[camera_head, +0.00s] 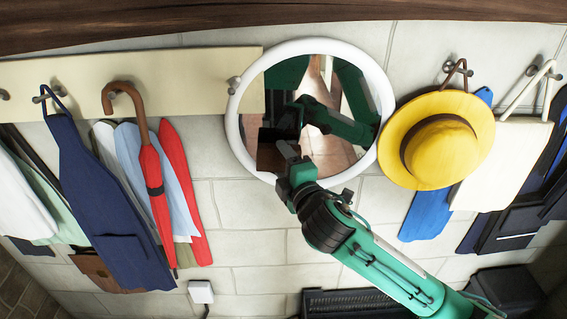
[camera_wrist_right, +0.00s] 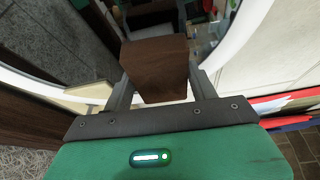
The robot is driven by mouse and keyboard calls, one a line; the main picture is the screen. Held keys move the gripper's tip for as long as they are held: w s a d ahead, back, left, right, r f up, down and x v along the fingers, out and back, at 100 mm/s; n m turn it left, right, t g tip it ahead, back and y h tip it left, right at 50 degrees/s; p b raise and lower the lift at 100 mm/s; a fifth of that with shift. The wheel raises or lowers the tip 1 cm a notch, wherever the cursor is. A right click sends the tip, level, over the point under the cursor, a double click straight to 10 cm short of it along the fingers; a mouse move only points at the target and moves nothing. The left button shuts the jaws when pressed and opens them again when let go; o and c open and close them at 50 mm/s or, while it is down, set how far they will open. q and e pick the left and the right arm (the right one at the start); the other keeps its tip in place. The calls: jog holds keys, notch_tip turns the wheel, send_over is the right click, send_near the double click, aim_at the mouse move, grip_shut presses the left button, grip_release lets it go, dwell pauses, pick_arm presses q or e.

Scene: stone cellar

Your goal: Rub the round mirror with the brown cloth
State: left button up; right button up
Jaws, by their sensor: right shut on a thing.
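The round mirror (camera_head: 330,150) with a white frame hangs on the pale wall, and its glass reflects my green arm. My right gripper (camera_head: 289,158) is at the lower left part of the mirror, in front of the glass. The brown cloth (camera_head: 270,156) is between its fingers and shows dark brown against the glass. In the right wrist view the brown cloth (camera_wrist_right: 157,68) is held between both fingers of the gripper (camera_wrist_right: 155,88), with the mirror's white frame (camera_wrist_right: 232,45) curving behind. I cannot tell whether the cloth touches the glass. My left gripper is not in view.
A yellow hat (camera_head: 440,150) hangs just right of the mirror. A blue apron (camera_head: 105,205), a red umbrella (camera_head: 155,190) and several garments hang on the left from a cream board (camera_head: 190,85). A white bag (camera_head: 505,160) hangs at right.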

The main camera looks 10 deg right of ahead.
jog(key=shift+w+d, duration=0.2)
jog(key=shift+w, duration=0.75)
jog(key=shift+d, duration=0.1)
jog(key=shift+s+d+p, duration=0.25)
jog(key=shift+d, duration=0.7)
jog(key=shift+s+d+p, duration=0.25)
jog(key=shift+d, duration=0.65)
jog(key=shift+w+r, duration=0.1)
jog(key=shift+w, duration=0.05)
jog(key=shift+w+a+p, duration=0.2)
jog(key=shift+a+p, duration=0.1)
jog(key=shift+a, duration=0.65)
jog(key=shift+w+a+p, duration=0.2)
jog(key=shift+a+p, duration=0.05)
jog(key=shift+a, duration=0.65)
jog(key=shift+s+a, duration=0.25)
jog(key=shift+s, duration=0.25)
jog(key=s, duration=0.2)
jog(key=s+p, duration=0.1)
jog(key=s, duration=0.1)
jog(key=shift+s+a, duration=0.1)
jog(key=shift+a, duration=0.25)
jog(key=shift+s, duration=0.2)
